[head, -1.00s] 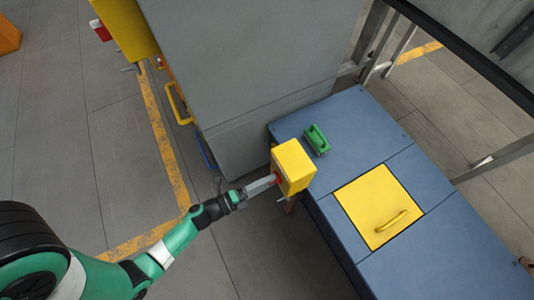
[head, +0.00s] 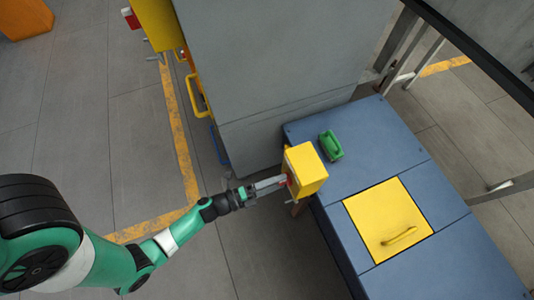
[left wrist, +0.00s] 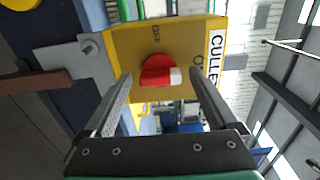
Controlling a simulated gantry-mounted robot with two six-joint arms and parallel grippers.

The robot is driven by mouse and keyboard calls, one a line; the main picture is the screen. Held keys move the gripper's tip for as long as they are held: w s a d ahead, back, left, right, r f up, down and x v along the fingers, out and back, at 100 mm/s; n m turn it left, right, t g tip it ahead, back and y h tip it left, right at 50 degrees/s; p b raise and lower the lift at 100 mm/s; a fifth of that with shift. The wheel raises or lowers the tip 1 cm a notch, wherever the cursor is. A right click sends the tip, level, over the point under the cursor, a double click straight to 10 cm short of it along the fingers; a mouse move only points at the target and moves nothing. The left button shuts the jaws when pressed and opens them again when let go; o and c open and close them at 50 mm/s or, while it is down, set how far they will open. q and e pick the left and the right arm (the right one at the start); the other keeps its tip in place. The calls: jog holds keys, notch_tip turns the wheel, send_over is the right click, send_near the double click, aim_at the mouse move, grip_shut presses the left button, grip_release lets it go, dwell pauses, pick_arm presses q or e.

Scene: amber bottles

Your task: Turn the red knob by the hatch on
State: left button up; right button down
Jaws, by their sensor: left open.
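The red knob (left wrist: 158,71) with a white mark on its right end sits on the yellow box (left wrist: 122,45), seen in the left wrist view. In the head view the yellow box (head: 306,168) stands at the blue bench's left edge, and only a sliver of red shows by my fingertips. My left gripper (head: 284,181) reaches the box's left face. In the left wrist view its open fingers (left wrist: 160,74) lie on either side of the knob; contact is not clear. The yellow hatch (head: 377,207) with a handle is set in the bench. My right gripper is not in view.
A green handled object (head: 331,145) sits on the blue bench (head: 395,150) behind the box. A large grey cabinet (head: 270,60) stands behind my left gripper. A metal railing runs at the upper right. The floor in front of the bench is clear.

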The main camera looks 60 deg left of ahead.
pick_arm(q)
jog(key=s+a+p, duration=0.1)
jog(key=s+p, duration=0.2)
jog(key=s, duration=0.8)
jog(key=shift+s+a+p, duration=0.25)
jog(key=shift+s+p, duration=0.05)
dwell(0.3)
